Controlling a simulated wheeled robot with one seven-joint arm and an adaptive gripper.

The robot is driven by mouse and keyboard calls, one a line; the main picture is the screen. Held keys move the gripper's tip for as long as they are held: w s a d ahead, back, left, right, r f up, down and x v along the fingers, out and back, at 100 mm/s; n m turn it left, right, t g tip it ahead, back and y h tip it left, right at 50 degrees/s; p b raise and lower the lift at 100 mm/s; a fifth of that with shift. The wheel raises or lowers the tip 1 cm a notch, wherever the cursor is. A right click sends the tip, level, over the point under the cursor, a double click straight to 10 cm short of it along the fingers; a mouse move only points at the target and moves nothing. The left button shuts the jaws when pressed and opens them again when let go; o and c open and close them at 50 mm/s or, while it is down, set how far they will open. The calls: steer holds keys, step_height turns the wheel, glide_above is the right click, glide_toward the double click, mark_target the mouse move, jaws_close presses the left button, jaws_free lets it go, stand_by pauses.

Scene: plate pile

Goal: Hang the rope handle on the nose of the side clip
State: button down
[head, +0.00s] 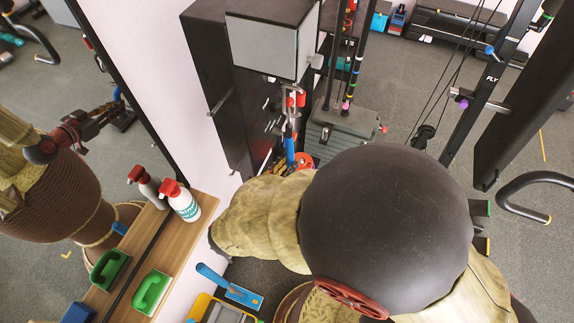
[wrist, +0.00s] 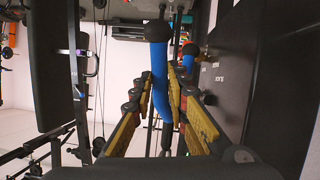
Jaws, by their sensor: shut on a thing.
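The rope handle (wrist: 159,90) is blue with a black knob end. In the wrist view it runs upright between the two fingers of my gripper (wrist: 160,84), which is shut on it. A second blue length with a black end (wrist: 188,62) shows just right of the fingers. In the head view, a blue piece (head: 290,148) below a metal hook shows in front of the dark cabinet.
A dark cabinet with a pale top panel (head: 270,46) stands close ahead. A grey weight stack (head: 345,128) and black cable-machine frame (head: 490,85) are to its right. A mirror is at left.

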steer(key=c, duration=1.7)
jaws_free()
steer(key=shift+o, duration=0.2)
steer(key=shift+s, duration=0.1)
steer(key=v, duration=1.1)
steer(key=shift+s+a+r, duration=0.2)
steer(key=shift+s, duration=0.1)
